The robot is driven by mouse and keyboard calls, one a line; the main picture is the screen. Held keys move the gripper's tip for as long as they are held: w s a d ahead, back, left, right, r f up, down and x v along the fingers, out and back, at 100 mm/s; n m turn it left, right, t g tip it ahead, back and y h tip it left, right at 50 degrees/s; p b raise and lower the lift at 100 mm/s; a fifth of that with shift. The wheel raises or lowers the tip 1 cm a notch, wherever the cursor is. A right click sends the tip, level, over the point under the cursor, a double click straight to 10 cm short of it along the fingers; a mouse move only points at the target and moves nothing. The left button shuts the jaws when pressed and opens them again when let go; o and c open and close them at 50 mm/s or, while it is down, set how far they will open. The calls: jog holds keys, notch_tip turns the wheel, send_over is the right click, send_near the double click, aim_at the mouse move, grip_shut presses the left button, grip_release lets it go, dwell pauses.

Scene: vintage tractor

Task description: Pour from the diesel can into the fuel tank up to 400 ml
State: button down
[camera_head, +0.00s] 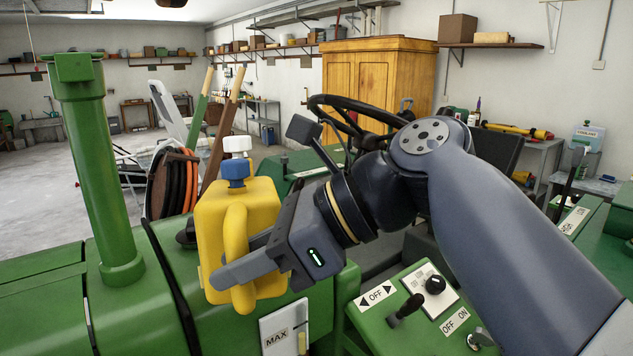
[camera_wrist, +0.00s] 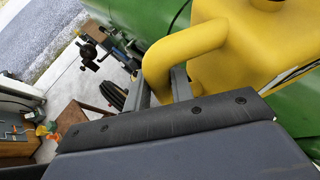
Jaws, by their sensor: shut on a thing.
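The yellow diesel can (camera_head: 265,215) has a blue cap or spout (camera_head: 236,172) on top and stands about upright in the head view. My gripper (camera_head: 236,272) is shut on its yellow handle (camera_wrist: 190,50); the wrist view shows the fingers at the handle. The can is held in front of the green tractor body (camera_head: 150,290). A white gauge panel (camera_head: 285,325) marked MAX, with a yellow strip, sits below and right of the can. A white knob-like piece (camera_head: 237,145) shows just behind the blue cap. I cannot make out the tank opening.
A tall green pipe (camera_head: 95,170) rises from the tractor at left. A control panel (camera_head: 425,300) with a lever and switches lies right of the gauge. The steering wheel (camera_head: 350,108) is behind my arm. Wooden-handled tools (camera_head: 220,125) stand behind the can.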

aim_at(251, 293)
jog(key=shift+r, duration=0.1)
jog(key=f+b, duration=0.2)
jog(key=b, duration=0.1)
jog(key=f+n+t+b, duration=0.1)
jog(key=shift+s+d+f+y+b, duration=0.1)
jog(key=shift+s+f+y+b, duration=0.2)
jog(key=shift+s+f, duration=0.1)
jog(key=shift+r+p, duration=0.65)
jog(key=shift+p, duration=0.05)
jog(key=r+p, duration=0.1)
jog(key=r+m+g+p, duration=0.1)
jog(key=p, duration=0.1)
jog(key=shift+w+r+p, duration=0.3)
jog(key=shift+w, duration=0.1)
jog(key=shift+r+p, duration=0.2)
jog(key=shift+p, duration=0.2)
jog(key=shift+w+f, duration=0.1)
jog(key=shift+w, duration=0.1)
